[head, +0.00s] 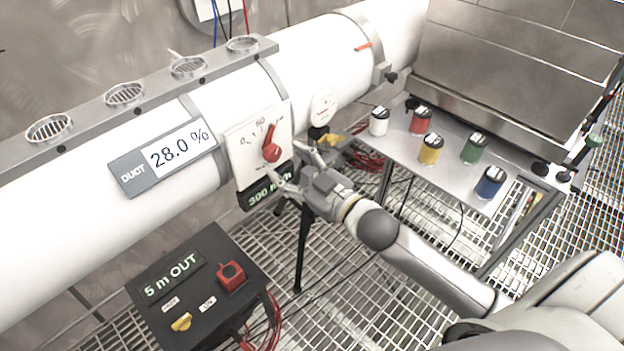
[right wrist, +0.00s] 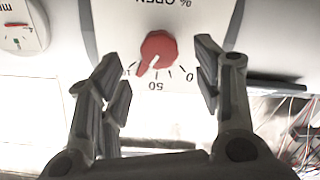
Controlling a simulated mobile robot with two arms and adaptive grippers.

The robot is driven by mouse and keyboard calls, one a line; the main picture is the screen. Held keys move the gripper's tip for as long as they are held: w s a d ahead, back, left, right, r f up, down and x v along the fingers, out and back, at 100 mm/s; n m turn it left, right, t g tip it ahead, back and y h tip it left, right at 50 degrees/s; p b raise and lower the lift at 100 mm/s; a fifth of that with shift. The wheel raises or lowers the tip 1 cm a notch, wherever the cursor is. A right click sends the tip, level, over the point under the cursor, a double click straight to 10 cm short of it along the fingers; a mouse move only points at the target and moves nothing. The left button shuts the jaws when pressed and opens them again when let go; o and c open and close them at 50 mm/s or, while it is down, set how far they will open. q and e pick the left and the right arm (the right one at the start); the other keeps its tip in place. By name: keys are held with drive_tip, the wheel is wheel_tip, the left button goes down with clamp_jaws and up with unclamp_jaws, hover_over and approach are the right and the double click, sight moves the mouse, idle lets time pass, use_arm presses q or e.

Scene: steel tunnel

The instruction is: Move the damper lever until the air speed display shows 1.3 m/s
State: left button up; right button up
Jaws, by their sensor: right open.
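A red damper lever (head: 271,151) sits on a white scale plate (head: 245,150) on the side of the white duct. It also shows in the right wrist view (right wrist: 158,48), upside down, with marks 0 and 50 and "% OPEN". A display marked DUCT (head: 165,160) reads 28.0 %. A dark display (head: 264,194) below the plate seems to read 300 m³/h. No m/s reading is legible. My left gripper is out of view.
A round gauge (head: 324,106) is right of the plate. A black box (head: 200,285) reading "5 m OUT" stands lower left with red and yellow knobs. A bench (head: 455,178) at right carries several coloured jars. Steel grating (head: 340,265) covers the floor.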

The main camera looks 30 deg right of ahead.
drive_tip(key=v, duration=0.7)
drive_tip(key=shift+s, duration=0.15)
drive_tip(key=shift+r, duration=0.1)
drive_tip(key=s+d+f+m+g+h, duration=0.1)
drive_tip(key=s+d+f+g+h, duration=0.15)
drive_tip(key=f, duration=0.95)
drive_tip(key=s+d+f+m+g+h, duration=0.1)
drive_tip(key=d+f+m+g, duration=0.15)
drive_tip(key=f, duration=0.85)
drive_tip(key=s+d+f+m+g+h, duration=0.15)
drive_tip(key=d+f, duration=0.25)
drive_tip(key=f, duration=0.8)
drive_tip(key=s+a+f+g+h, duration=0.1)
drive_tip(key=s+f+g, duration=0.3)
drive_tip(key=s+f, duration=1)
drive_tip(key=s+a+f+g, duration=0.2)
drive_tip(key=s+f, duration=0.3)
drive_tip(key=s, duration=0.5)
drive_tip(key=s+a+f+g, duration=0.3)
drive_tip(key=s+f, duration=0.2)
drive_tip(key=s, duration=0.4)
drive_tip(key=shift+s+a+f, duration=0.35)
drive_tip(key=shift+a, duration=0.05)
drive_tip(key=shift+g, duration=0.25)
